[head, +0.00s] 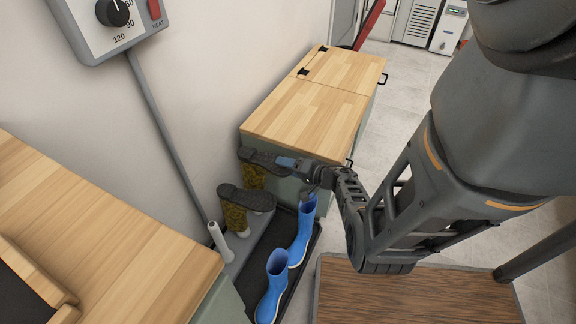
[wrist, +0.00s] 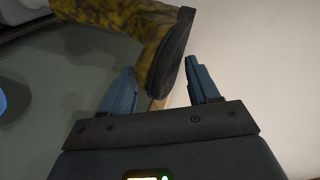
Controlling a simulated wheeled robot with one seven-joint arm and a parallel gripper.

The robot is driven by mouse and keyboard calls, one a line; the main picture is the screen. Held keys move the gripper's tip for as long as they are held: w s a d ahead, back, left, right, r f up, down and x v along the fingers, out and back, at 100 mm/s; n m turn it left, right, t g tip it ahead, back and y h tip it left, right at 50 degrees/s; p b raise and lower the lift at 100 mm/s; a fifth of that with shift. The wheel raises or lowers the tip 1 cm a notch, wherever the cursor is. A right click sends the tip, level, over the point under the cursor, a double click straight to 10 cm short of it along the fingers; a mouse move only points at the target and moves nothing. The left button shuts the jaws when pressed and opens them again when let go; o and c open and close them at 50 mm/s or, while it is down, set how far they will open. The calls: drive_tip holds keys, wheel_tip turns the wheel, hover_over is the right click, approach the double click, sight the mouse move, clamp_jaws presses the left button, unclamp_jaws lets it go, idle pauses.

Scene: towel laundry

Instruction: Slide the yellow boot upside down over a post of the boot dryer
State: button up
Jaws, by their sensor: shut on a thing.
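A mottled yellow boot (head: 252,177) with a dark sole is upside down near the wooden-topped cabinet. My gripper (head: 287,162) is shut on the sole end of this boot, which also shows between the fingers in the wrist view (wrist: 140,35). A second mottled yellow boot (head: 234,215) stands upside down on the grey boot dryer (head: 243,245), closer to the camera. A bare white post (head: 219,242) of the dryer rises at its near end. The opening of the held boot is hidden, so I cannot tell whether it is around a post.
Two blue boots, the near one (head: 271,288) and the far one (head: 302,232), stand upright on a black tray (head: 297,275) beside the dryer. The cabinet (head: 310,107) is behind. A wooden counter (head: 120,245) is at left, and a brown mat (head: 410,295) lies at right.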

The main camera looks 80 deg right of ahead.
drive_tip(key=shift+f+b, duration=1.15)
drive_tip(key=shift+f, duration=0.7)
drive_tip(key=o, duration=1.4)
drive_tip(key=shift+p+v, duration=1.6)
drive_tip(key=shift+v, duration=2.3)
